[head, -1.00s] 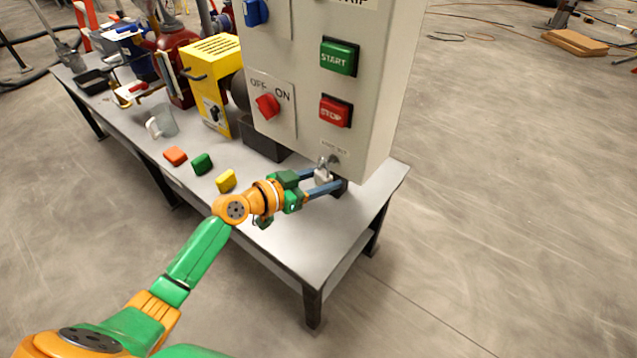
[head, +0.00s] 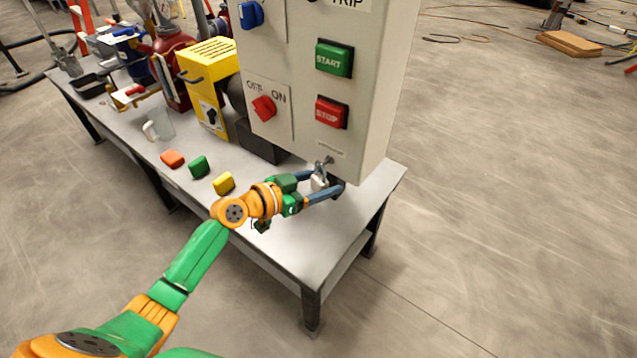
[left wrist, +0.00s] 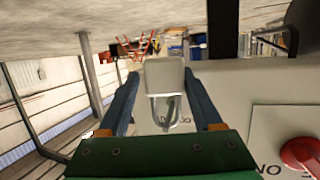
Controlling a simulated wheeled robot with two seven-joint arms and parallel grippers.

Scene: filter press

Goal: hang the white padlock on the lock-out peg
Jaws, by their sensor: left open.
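The white padlock (head: 319,183) is at the lower front of the grey control cabinet, below the metal lock-out peg (head: 328,161). My left gripper (head: 327,184) is open, with one blue finger on each side of the padlock. In the left wrist view the padlock body (left wrist: 165,75) appears above its metal shackle (left wrist: 163,112), between the spread fingers (left wrist: 160,95), with gaps on both sides. The shackle looks to be around the peg, but the contact is too small to tell surely. My right gripper is not in view.
The cabinet (head: 365,120) carries a green START button (head: 334,58), a red STOP button (head: 331,112) and a red switch (head: 264,107). Orange (head: 173,159), green (head: 199,166) and yellow (head: 223,183) blocks lie on the bench (head: 310,250). The bench's front right corner is clear.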

